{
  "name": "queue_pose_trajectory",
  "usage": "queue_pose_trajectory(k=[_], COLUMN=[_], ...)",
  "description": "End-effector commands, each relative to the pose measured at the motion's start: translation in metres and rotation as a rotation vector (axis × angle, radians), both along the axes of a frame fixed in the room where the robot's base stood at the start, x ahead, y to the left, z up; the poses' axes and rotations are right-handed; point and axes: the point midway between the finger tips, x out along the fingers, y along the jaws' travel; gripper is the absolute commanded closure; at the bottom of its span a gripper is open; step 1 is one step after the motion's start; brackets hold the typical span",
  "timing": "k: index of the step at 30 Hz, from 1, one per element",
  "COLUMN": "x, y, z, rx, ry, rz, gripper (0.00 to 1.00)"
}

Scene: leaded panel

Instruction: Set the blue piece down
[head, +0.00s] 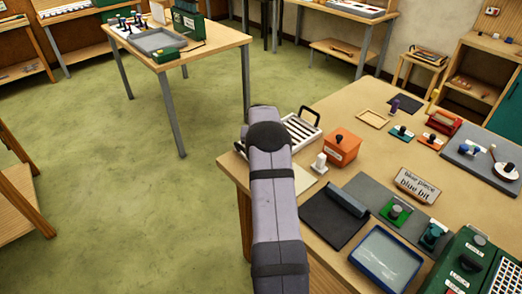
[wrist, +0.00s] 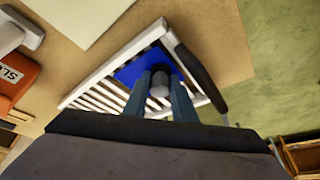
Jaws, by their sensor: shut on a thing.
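In the wrist view, my gripper (wrist: 160,80) is shut on the grey knob of the blue piece (wrist: 150,58). The blue piece is flat and lies over one end of a white slatted rack (wrist: 92,80), near its dark handle. I cannot tell whether it touches the slats or hangs just above them. The rack also shows in the head view (head: 303,130), at the table's far left edge. There my arm hides the gripper and the blue piece.
An orange box (head: 341,146) and a small white block (head: 319,162) stand beside the rack. A dark mat (head: 325,222), a blue-rimmed glass tray (head: 385,258) and a lettered sign (head: 416,186) are nearer. The table edge lies close to the rack.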

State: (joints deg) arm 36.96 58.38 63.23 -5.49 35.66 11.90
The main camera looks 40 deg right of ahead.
Motion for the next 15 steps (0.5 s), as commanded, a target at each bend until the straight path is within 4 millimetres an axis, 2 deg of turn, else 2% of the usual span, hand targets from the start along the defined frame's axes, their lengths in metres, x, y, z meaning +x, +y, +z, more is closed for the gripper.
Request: queue_pose_trajectory(k=[1, 3, 15], x=[0.0000, 0.0000, 0.0000], y=[0.0000, 0.0000, 0.0000], z=[-0.0021, -0.0011, 0.0024], rx=[0.000, 0.000, 0.000], ry=[0.000, 0.000, 0.000], rz=[0.000, 0.000, 0.000], gripper=[0.74, 0.57, 0.57])
